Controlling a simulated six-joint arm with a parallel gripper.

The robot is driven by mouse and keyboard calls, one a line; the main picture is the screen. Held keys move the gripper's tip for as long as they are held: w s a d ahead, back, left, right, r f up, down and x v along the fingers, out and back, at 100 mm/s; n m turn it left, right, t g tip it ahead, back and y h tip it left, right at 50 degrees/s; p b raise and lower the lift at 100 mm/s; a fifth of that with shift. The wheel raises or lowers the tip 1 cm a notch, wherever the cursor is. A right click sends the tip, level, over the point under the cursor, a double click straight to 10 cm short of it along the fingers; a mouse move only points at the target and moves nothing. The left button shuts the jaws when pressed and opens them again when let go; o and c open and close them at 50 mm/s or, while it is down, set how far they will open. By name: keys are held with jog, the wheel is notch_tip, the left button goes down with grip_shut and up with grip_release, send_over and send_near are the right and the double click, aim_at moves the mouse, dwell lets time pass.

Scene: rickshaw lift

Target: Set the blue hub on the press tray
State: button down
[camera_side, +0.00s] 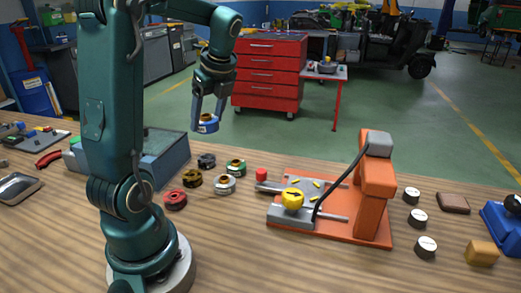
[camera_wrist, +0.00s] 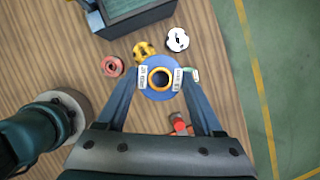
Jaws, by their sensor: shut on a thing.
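The blue hub (camera_side: 208,126) is a short ring with a dark opening and pale labels. My gripper (camera_side: 207,120) is shut on it and holds it in the air, above and behind the cluster of other hubs. In the wrist view the blue hub (camera_wrist: 158,93) sits between the two fingertips (camera_wrist: 160,78), its orange-rimmed bore facing the camera. The press (camera_side: 377,190) is orange with a grey head, to the right of the hub.
Red (camera_side: 176,200), brass (camera_side: 192,178), black (camera_side: 206,161), silver (camera_side: 225,184) and green (camera_side: 236,167) hubs stand left of the press. A dark bin (camera_side: 165,155) is at left. Grey-capped cylinders (camera_side: 418,218) stand right of the press.

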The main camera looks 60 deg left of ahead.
jog(key=w+d+f+m+t, duration=0.15)
jog(key=w+d+m, duration=0.35)
jog(key=w, duration=0.6)
jog(key=m+t, duration=0.1)
jog(key=m, duration=0.1)
send_over(303, 189)
jog(key=d, duration=0.1)
notch_tip(303, 189, down, 4)
jog(key=shift+s+d+f, duration=0.1)
jog(key=shift+f, duration=1.55)
jog(key=shift+s+d+f, duration=0.1)
jog(key=shift+f, duration=1.5)
jog(key=shift+f, duration=0.45)
grip_release()
jog(key=shift+s, duration=0.1)
notch_tip(303, 189, up, 7)
jog(key=shift+t, duration=0.25)
